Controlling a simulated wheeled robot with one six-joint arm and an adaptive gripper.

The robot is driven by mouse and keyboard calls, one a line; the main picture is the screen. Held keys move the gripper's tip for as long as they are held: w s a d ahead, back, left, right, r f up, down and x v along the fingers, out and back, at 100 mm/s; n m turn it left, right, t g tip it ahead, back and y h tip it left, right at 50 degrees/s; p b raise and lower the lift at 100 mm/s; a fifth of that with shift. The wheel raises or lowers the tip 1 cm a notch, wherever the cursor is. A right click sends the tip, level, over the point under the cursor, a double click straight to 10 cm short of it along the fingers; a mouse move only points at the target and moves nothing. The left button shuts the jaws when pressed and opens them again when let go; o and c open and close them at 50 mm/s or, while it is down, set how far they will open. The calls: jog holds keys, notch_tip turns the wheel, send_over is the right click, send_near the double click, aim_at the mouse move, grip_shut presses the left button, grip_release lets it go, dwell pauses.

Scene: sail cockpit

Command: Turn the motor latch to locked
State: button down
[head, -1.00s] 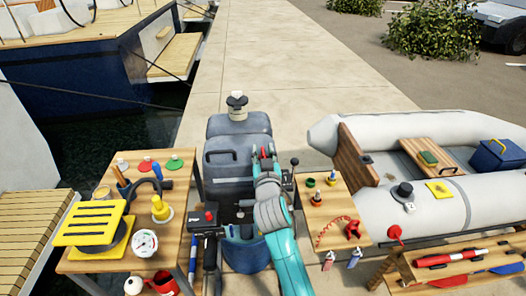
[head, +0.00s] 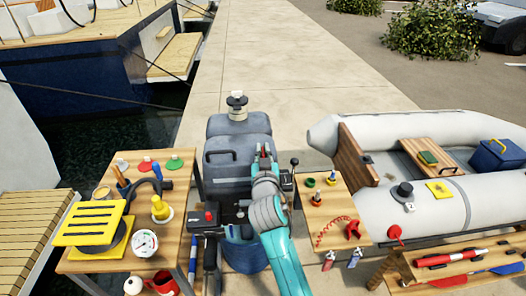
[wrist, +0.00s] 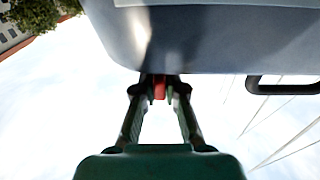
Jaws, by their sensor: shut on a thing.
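The grey-blue outboard motor (head: 225,160) stands in the middle of the head view, with a dark handle on its cowling. The red motor latch (wrist: 159,86) shows between my fingertips at the lower edge of the cowling (wrist: 225,35) in the wrist view. My gripper (wrist: 160,92) is shut on it, one finger on each side. In the head view my gripper (head: 264,158) is at the right side of the motor, with a bit of red at its tips. The fingers hide much of the latch, so its exact angle cannot be told.
A wooden table (head: 80,265) with a yellow slatted item and gauge stands left. A small wooden table (head: 335,205) with small fittings is close on the right of my arm. A grey inflatable boat (head: 430,215) lies beyond it.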

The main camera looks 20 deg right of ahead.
jog(key=shift+a+h, duration=0.1)
jog(key=shift+h, duration=0.2)
jog(key=m+g+h, duration=0.2)
jog(key=m+h, duration=0.1)
jog(key=h, duration=0.1)
jog(key=shift+m+h, duration=0.4)
jog(key=shift+m+g+h, duration=1.5)
jog(key=shift+g+h, duration=0.2)
jog(key=shift+h, duration=0.1)
jog(key=c, duration=1.2)
grip_release()
jog(key=shift+c, duration=0.2)
jog(key=shift+s, duration=0.1)
jog(key=v, duration=1.1)
jog(key=shift+s+a, duration=0.2)
jog(key=shift+a, duration=0.2)
